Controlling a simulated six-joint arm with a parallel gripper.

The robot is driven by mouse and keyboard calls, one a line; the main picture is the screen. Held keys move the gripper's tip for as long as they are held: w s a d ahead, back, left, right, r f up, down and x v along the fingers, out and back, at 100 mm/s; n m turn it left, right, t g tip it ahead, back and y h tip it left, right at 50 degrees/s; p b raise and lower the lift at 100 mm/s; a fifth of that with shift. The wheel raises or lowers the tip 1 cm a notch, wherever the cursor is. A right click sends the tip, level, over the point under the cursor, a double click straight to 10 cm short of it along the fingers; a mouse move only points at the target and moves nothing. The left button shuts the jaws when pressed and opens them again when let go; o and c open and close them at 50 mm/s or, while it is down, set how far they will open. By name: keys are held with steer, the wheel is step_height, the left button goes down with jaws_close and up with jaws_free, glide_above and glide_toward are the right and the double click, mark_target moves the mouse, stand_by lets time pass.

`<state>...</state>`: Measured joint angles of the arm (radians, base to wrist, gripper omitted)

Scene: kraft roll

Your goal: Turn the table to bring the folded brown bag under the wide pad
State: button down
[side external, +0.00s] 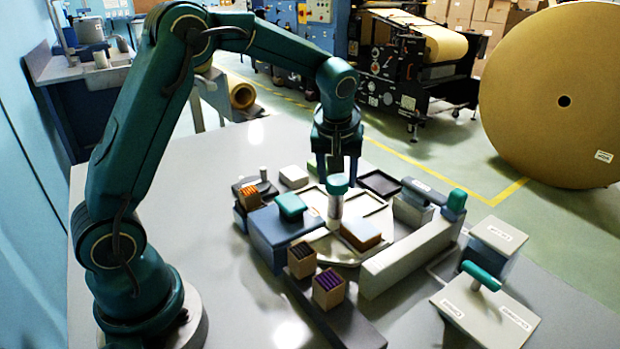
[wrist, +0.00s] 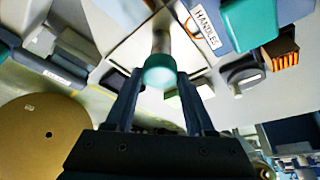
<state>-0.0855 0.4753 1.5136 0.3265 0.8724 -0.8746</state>
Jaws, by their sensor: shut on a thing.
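The turntable (side external: 313,203) is a pale, many-sided plate in the middle of the bench. A grey post with a teal cap (side external: 338,182) stands up from it; the cap also shows in the wrist view (wrist: 160,74). My gripper (side external: 337,170) points down and is shut on this teal-capped post, with its fingers (wrist: 160,88) on either side. I cannot tell for sure which part is the wide pad.
A blue block with a teal knob (side external: 290,206) is left of the turntable. Two boxes of dark sticks (side external: 329,290) stand in front. A long pale bar (side external: 412,258) borders the right. A plate with a teal handle (side external: 482,275) is at the front right.

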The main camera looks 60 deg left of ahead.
steer(key=shift+m, duration=0.7)
steer(key=shift+s+a+m+t+h, duration=0.1)
steer(key=shift+m+t+h, duration=0.5)
steer(key=shift+m, duration=1)
steer(key=shift+a+m+h, duration=0.15)
steer(key=shift+m+h, duration=0.95)
steer(key=shift+m, duration=1.3)
steer(key=shift+a+m+h, duration=0.1)
steer(key=shift+m+h, duration=0.7)
steer(key=shift+m, duration=1.4)
steer(key=shift+a+m+g+h, duration=0.1)
steer(key=shift+m+g+h, duration=0.45)
steer(key=shift+m, duration=1.85)
steer(key=shift+c, duration=1.3)
jaws_free()
steer(key=shift+h, duration=0.25)
